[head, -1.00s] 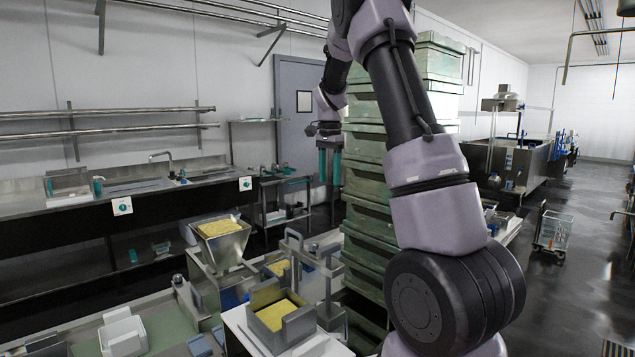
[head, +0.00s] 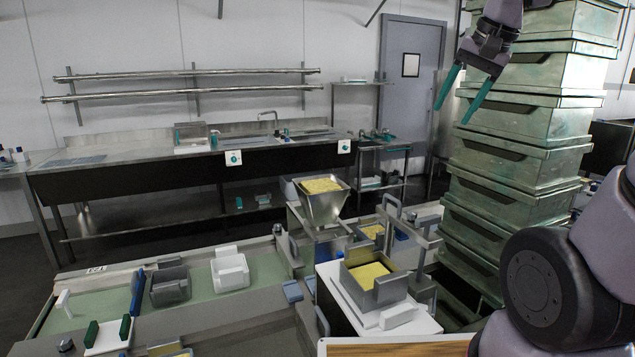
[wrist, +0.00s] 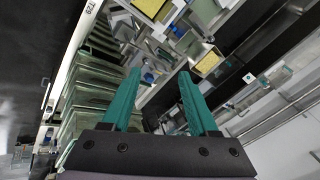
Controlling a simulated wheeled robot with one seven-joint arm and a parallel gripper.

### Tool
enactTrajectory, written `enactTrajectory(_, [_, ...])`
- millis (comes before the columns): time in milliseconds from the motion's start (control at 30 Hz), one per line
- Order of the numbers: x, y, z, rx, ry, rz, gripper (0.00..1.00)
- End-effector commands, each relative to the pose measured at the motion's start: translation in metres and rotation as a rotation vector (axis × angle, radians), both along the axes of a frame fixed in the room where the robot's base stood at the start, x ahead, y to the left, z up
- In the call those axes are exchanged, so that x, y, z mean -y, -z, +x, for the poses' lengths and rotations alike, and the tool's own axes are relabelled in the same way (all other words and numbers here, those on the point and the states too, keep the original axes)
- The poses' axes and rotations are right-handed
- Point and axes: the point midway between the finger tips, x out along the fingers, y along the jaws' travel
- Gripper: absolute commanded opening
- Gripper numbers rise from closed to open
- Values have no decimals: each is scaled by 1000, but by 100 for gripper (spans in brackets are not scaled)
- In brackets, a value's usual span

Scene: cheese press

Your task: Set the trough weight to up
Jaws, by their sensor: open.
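A grey metal trough (head: 392,291) with yellow curd (head: 370,275) stands on a white-topped block in the middle front of the head view. Beside it, to the right, is a grey frame with upright posts and a handle (head: 424,240). I cannot tell which part is the trough weight or how it is set. My gripper (head: 453,112) is high at the upper right, in front of the stacked bins, with its teal fingers apart and empty, pointing down and left. In the wrist view the open gripper (wrist: 157,74) has nothing between its fingertips; the machines lie beyond them, seen tilted.
A tall stack of green bins (head: 520,150) stands at the right, close to my gripper. A steel hopper (head: 325,205) with yellow curd is behind the trough. A conveyor (head: 205,312) with white and grey moulds runs to the left. A sink counter (head: 110,170) lines the wall.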

Motion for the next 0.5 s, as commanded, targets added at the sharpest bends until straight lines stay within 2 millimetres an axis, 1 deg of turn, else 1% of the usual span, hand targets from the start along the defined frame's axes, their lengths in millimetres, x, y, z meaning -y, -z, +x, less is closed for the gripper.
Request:
enactTrajectory(33, [-4,-1,-19,41,-31,-13,60])
enactTrajectory(100, [-10,1,-39,87,-73,-36,60])
enactTrajectory(200, [-16,5,-61,142,-122,-70,60])
enactTrajectory(300, [-19,9,-76,181,-155,-95,60])
enactTrajectory(367, [-21,12,-82,194,-168,-106,60])
enactTrajectory(400, [-21,13,-84,201,-173,-111,45])
enactTrajectory(467, [-22,14,-86,206,-178,-115,22])
enactTrajectory(500, [-22,14,-87,208,-180,-117,6])
